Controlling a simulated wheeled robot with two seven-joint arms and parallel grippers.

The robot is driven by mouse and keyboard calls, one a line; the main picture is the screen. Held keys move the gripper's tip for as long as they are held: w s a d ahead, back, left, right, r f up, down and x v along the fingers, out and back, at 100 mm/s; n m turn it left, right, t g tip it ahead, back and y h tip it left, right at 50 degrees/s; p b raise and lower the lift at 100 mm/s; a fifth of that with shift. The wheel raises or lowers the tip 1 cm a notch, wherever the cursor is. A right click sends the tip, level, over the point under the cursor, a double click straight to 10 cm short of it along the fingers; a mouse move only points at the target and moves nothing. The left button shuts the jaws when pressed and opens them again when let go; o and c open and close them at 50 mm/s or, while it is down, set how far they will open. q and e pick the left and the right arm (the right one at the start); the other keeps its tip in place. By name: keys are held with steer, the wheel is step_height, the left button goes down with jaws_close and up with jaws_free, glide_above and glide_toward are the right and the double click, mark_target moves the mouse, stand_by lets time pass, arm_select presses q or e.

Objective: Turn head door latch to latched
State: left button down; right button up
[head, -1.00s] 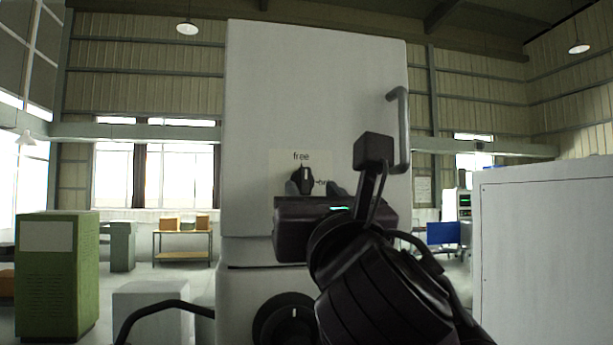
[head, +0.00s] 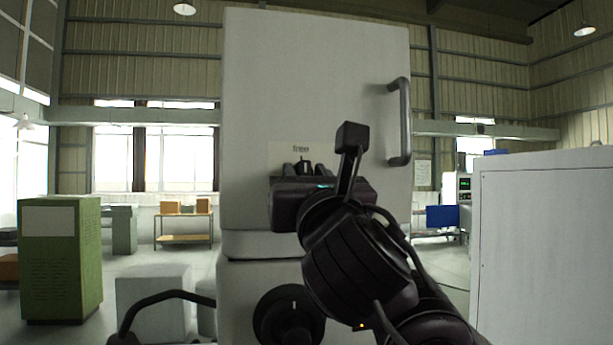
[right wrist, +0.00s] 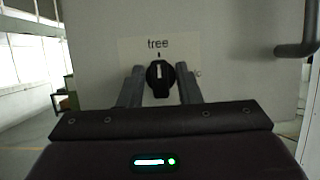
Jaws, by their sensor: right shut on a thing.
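The head door latch (right wrist: 160,80) is a black round knob with a white pointer line, on a pale label plate on the white machine door (head: 315,80). In the right wrist view its pointer stands straight up at the word "free". A second word to its right is mostly hidden by a finger. In the head view only the top of the latch (head: 305,166) shows above my gripper body. My right gripper (head: 304,168) has a finger on each side of the knob and is shut on it; it also shows in the right wrist view (right wrist: 160,84). My left gripper is out of view.
A vertical dark door handle (head: 404,122) is up to the right of the latch. A larger black dial (head: 280,315) sits low on the machine, close to my right arm. A white cabinet (head: 545,240) stands on the right and a green cabinet (head: 60,270) on the left.

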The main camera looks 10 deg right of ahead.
steer(key=shift+a+m+g+h+b, duration=0.1)
steer(key=shift+m+g+h+b, duration=0.95)
steer(key=shift+m+b, duration=1.85)
steer(key=shift+d+m+g+h+b, duration=0.1)
steer(key=shift+m+g+h+b, duration=0.95)
steer(key=shift+m, duration=3.5)
steer(key=shift+a+m+g+h+b, duration=0.1)
steer(key=shift+m+g+h+b, duration=0.7)
steer(key=shift+m+h+b, duration=1.95)
steer(key=m+y+p, duration=0.1)
steer(key=m+y, duration=0.1)
steer(key=shift+y, duration=0.35)
steer(key=o, duration=0.6)
steer(key=shift+o, duration=0.2)
